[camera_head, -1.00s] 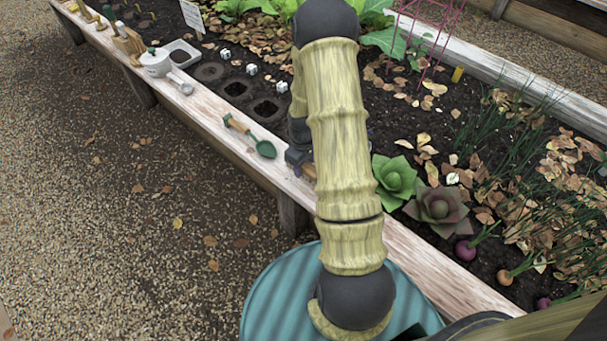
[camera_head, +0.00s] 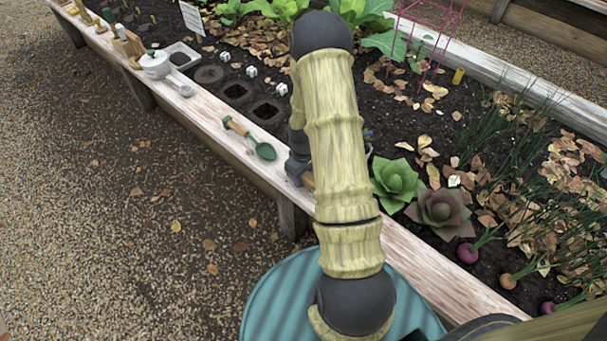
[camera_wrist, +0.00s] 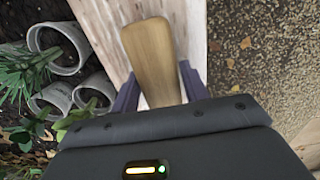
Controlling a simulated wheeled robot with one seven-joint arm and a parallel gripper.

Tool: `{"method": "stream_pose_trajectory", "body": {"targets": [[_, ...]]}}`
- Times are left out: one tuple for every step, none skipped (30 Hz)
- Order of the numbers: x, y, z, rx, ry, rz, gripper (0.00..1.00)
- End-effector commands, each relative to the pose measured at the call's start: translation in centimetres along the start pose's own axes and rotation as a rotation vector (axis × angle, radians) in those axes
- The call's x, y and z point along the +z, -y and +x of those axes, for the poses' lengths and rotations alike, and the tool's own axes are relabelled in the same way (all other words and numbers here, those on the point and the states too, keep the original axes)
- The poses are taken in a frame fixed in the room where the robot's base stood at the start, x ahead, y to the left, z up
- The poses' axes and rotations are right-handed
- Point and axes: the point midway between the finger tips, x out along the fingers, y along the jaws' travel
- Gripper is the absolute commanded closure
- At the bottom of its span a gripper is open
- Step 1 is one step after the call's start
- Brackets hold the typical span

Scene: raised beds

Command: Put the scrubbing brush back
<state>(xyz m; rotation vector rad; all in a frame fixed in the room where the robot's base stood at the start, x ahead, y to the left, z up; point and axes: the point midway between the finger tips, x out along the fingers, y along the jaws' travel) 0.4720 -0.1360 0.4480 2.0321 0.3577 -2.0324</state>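The scrubbing brush (camera_wrist: 150,45) shows its smooth wooden back in the wrist view, lying lengthwise along the white bed ledge. Its bristles are hidden. My gripper (camera_wrist: 158,80) has one dark finger at each long side of the brush, around its nearer end. The fingers are spread about the brush's width; any gap is very thin and contact is hard to make out. In the head view my gripper (camera_head: 297,170) is low at the ledge, partly behind my arm, and only a sliver of the brush (camera_head: 308,180) shows.
A green trowel (camera_head: 262,150) lies on the ledge (camera_head: 215,115) left of my gripper. Farther along stand a white pot (camera_head: 155,66), a grey tray (camera_head: 181,56) and several small tools. Grey pots (camera_wrist: 60,45) lie in the soil beside the ledge. Succulents (camera_head: 395,182) grow at right.

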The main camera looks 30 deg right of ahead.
Motion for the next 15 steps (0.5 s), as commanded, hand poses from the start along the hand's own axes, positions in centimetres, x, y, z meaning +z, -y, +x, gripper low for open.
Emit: {"method": "stream_pose_trajectory", "body": {"targets": [[0.0, 0.0, 0.0, 0.000, 0.000, 0.000, 0.44], [0.0, 0.0, 0.0, 0.000, 0.000, 0.000, 0.40], [0.0, 0.0, 0.0, 0.000, 0.000, 0.000, 0.40], [0.0, 0.0, 0.0, 0.000, 0.000, 0.000, 0.40], [0.0, 0.0, 0.0, 0.000, 0.000, 0.000, 0.40], [0.0, 0.0, 0.0, 0.000, 0.000, 0.000, 0.40], [0.0, 0.0, 0.0, 0.000, 0.000, 0.000, 0.40], [0.0, 0.0, 0.0, 0.000, 0.000, 0.000, 0.40], [0.0, 0.0, 0.0, 0.000, 0.000, 0.000, 0.40], [0.0, 0.0, -0.1, 0.000, 0.000, 0.000, 0.40], [0.0, 0.0, -0.1, 0.000, 0.000, 0.000, 0.40], [0.0, 0.0, -0.3, 0.000, 0.000, 0.000, 0.40], [0.0, 0.0, -0.5, 0.000, 0.000, 0.000, 0.40], [0.0, 0.0, -0.7, 0.000, -0.001, 0.000, 0.40], [0.0, 0.0, -1.1, 0.000, -0.001, 0.000, 0.40]]}}
